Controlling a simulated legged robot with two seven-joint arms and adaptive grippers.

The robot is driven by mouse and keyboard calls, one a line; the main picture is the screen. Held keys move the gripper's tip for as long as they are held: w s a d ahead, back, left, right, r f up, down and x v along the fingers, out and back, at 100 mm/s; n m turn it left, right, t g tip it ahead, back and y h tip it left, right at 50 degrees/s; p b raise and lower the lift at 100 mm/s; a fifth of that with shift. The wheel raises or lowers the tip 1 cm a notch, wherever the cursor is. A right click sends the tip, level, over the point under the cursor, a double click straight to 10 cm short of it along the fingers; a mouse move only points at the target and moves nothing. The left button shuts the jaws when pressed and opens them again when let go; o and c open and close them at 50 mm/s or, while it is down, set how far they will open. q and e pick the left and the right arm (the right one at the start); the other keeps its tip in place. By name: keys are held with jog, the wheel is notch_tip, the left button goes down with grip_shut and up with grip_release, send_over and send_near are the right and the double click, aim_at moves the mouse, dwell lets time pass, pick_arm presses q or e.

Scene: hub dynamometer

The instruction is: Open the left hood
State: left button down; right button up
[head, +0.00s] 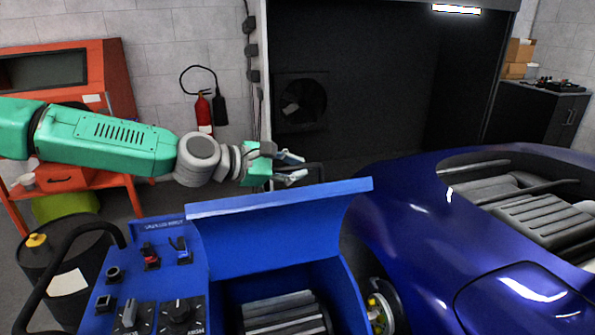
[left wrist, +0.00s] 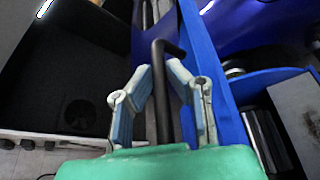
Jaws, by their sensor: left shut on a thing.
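The blue left hood (head: 280,225) stands raised on the blue dynamometer unit, with the grey ribbed part (head: 285,316) inside showing below it. My left gripper (head: 297,167) is at the far side of the hood's upper edge. In the left wrist view, my left gripper (left wrist: 158,72) has its two fingers on either side of the black bar handle (left wrist: 161,98) and is shut on it. The hood (left wrist: 207,60) runs along the right of the handle there. In the head view the hood hides part of the handle. My right gripper is not in view.
A control panel (head: 150,285) with knobs and switches is at the front left of the unit. A blue car (head: 415,215) stands close on the right. A dark barrel (head: 65,270) stands at left, and a fire extinguisher (head: 203,112) hangs on the back wall.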

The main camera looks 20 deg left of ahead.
pick_arm(q)
jog(key=shift+s+f, duration=0.15)
jog(key=shift+f, duration=0.3)
jog(key=c, duration=1.6)
grip_release()
jog(key=shift+a, duration=0.25)
jog(key=shift+r, duration=0.15)
notch_tip(320, 180, up, 3)
send_over(243, 198)
jog(key=w, duration=0.1)
jog(key=shift+w+d+r, duration=0.15)
jog(key=shift+d+r, duration=0.05)
jog(key=shift+d, duration=0.05)
jog(key=shift+s+a+r, duration=0.1)
jog(key=shift+s+a, duration=0.25)
jog(key=shift+a, duration=0.05)
